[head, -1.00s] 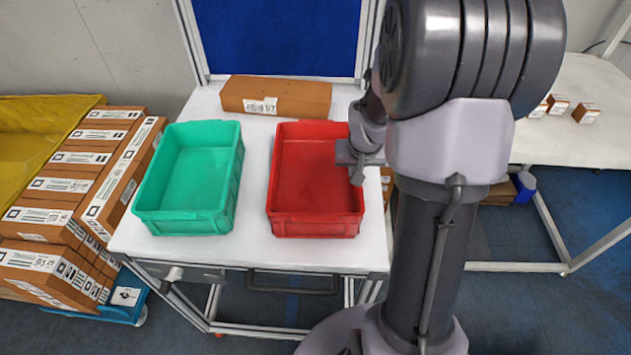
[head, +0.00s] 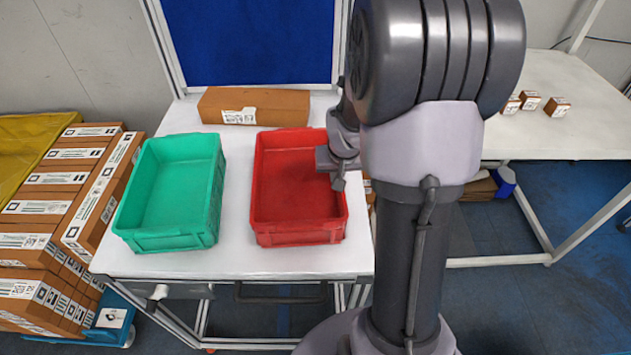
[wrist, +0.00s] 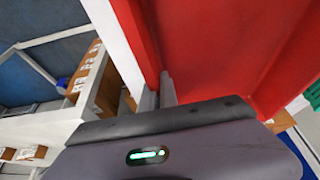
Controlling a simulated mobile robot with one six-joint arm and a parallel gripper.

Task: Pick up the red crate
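The red crate (head: 299,238) stands on the white table, empty and upright. The green crate (head: 165,242) stands to its left. My gripper (head: 339,178) is at the red crate's right wall, near the far half of that side. In the wrist view my gripper (wrist: 158,97) has one finger on each side of the red crate's wall (wrist: 137,40). The fingers are close together with the wall between them. Their tips are partly hidden by the wall and the gripper body.
A long cardboard box (head: 253,106) lies behind the crates. Stacked cartons (head: 65,215) stand left of the white table (head: 225,262). A second white table (head: 590,110) with small boxes (head: 529,100) is at the right. A blue panel (head: 248,40) rises behind.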

